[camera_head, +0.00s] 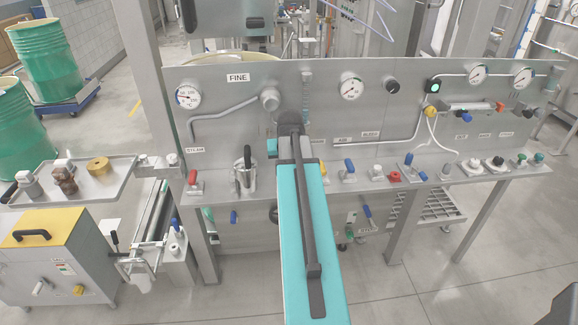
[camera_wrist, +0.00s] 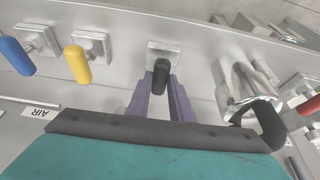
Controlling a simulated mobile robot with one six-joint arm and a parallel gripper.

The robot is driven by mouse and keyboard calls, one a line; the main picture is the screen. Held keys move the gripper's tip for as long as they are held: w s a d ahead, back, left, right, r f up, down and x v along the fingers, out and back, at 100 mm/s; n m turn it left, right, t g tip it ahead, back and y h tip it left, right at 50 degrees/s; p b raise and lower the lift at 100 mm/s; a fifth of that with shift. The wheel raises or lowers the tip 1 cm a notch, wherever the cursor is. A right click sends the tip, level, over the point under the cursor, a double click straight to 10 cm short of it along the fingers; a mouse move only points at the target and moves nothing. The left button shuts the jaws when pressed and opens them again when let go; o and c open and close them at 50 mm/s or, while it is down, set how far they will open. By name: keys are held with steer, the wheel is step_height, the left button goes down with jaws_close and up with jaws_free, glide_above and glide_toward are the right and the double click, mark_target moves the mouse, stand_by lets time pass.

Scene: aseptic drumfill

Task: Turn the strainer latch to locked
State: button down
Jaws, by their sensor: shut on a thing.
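In the wrist view my gripper (camera_wrist: 161,90) has its two purple fingers on either side of a short black handle (camera_wrist: 161,72), shut on it. The handle stands on a square metal plate (camera_wrist: 162,47) fixed to the steel panel. No label naming it as the strainer latch is visible, and I cannot tell its turned position. In the head view my teal arm reaches forward to the panel and hides this handle and my fingers.
A steel fitting with a black handle (camera_head: 245,170) stands close to the left of my arm. A yellow handle (camera_head: 322,167) and a blue handle (camera_head: 349,167) stand close to its right. The gauge panel (camera_head: 225,78) rises behind. A tray (camera_head: 125,178) with fittings lies left.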

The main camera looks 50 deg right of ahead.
steer(key=shift+w+d+r, duration=0.1)
steer(key=shift+w+r, duration=0.05)
stand_by(0.3)
steer(key=c, duration=1.6)
jaws_free()
steer(key=shift+b+v, duration=1.35)
steer(key=shift+v, duration=5.5)
